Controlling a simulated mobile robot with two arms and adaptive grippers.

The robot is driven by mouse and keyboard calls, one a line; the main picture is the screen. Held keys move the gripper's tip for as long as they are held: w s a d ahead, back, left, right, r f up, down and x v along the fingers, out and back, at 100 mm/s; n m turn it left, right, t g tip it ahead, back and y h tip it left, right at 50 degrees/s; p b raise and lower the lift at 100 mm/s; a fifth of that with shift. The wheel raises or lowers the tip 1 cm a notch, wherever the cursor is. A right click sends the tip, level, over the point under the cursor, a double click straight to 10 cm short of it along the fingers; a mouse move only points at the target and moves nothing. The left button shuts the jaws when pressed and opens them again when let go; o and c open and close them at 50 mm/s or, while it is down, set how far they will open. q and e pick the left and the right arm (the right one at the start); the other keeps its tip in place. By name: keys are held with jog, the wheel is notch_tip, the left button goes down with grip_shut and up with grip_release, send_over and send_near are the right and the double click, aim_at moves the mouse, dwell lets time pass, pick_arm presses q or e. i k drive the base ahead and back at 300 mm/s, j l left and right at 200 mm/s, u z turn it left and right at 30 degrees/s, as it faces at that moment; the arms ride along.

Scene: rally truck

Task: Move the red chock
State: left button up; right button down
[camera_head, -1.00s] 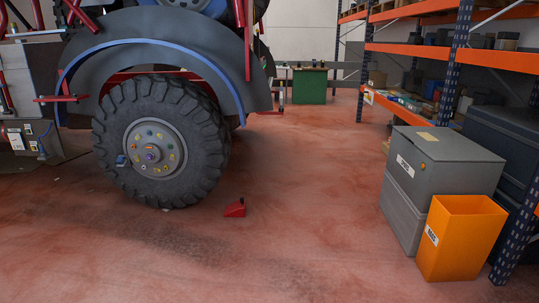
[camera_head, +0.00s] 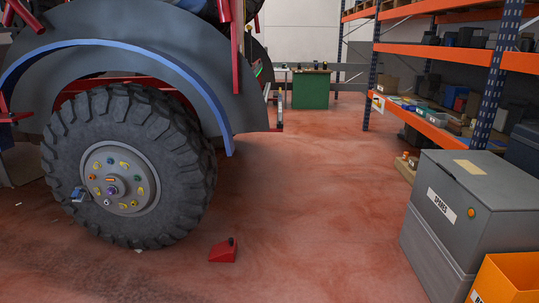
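The red chock (camera_head: 223,252) is a small wedge with a dark knob on top. It lies on the reddish floor in the lower middle of the head view, just right of the truck's big black tire (camera_head: 130,165). A small gap of floor shows between the chock and the tire in the picture. Neither of my grippers is in view.
Grey boxes (camera_head: 462,220) and an orange bin (camera_head: 508,280) stand at the right, in front of blue and orange shelving (camera_head: 440,52). A green cabinet (camera_head: 310,90) stands at the back. The floor (camera_head: 310,190) between truck and shelves is clear.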

aim_at(226, 252)
jog(key=i, duration=1.75)
jog(key=u, duration=0.05)
